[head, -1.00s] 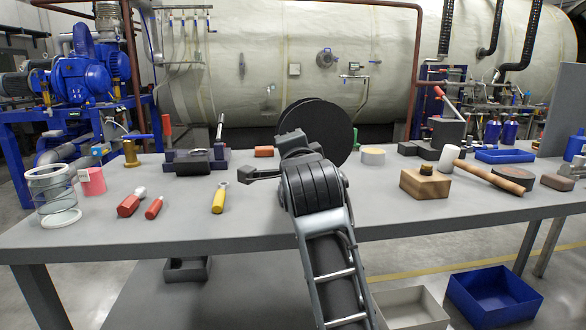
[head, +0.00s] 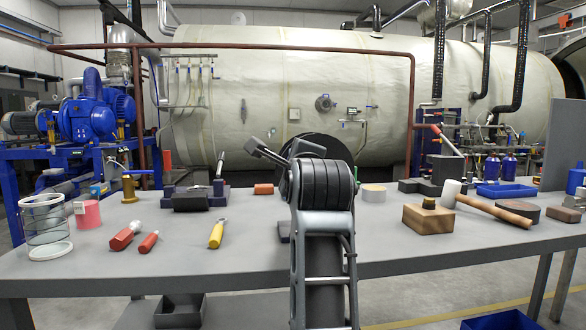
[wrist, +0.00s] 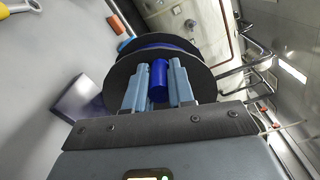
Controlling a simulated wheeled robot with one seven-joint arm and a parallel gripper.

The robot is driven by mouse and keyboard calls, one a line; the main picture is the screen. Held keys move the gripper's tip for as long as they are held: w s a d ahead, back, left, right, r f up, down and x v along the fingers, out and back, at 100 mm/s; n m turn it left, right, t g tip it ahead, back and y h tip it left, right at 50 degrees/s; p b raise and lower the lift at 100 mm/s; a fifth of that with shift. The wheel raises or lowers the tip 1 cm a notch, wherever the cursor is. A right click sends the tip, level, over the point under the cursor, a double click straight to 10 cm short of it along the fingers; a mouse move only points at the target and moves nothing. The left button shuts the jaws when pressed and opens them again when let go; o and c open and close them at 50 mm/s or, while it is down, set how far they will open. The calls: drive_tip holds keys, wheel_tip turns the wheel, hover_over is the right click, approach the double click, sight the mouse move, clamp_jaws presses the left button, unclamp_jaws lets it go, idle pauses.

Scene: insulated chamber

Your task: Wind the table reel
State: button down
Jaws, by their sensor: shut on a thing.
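The table reel (wrist: 118,78) has black round side discs with a blue band between them, as seen in the wrist view. In the head view, the reel (head: 322,143) stands at the back middle of the table, with most of it hidden behind my arm. My gripper (wrist: 158,82) is shut on the reel's blue handle (wrist: 160,76), a short upright cylinder between the two grey fingers, in front of the disc. The gripper itself is hidden behind my arm in the head view.
The grey table (head: 180,262) carries red-handled tools (head: 125,236), a yellow-handled tool (head: 217,234), a glass jar (head: 45,226) and a dark clamp-like block (head: 192,198) on the left. A wooden block (head: 428,219) and mallet (head: 490,207) lie on the right.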

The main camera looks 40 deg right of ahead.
drive_tip(key=shift+d, duration=0.1)
idle(0.3)
drive_tip(key=c, duration=1)
unclamp_jaws()
drive_tip(key=shift+o, duration=0.2)
drive_tip(key=v, duration=0.8)
drive_tip(key=shift+w, duration=0.1)
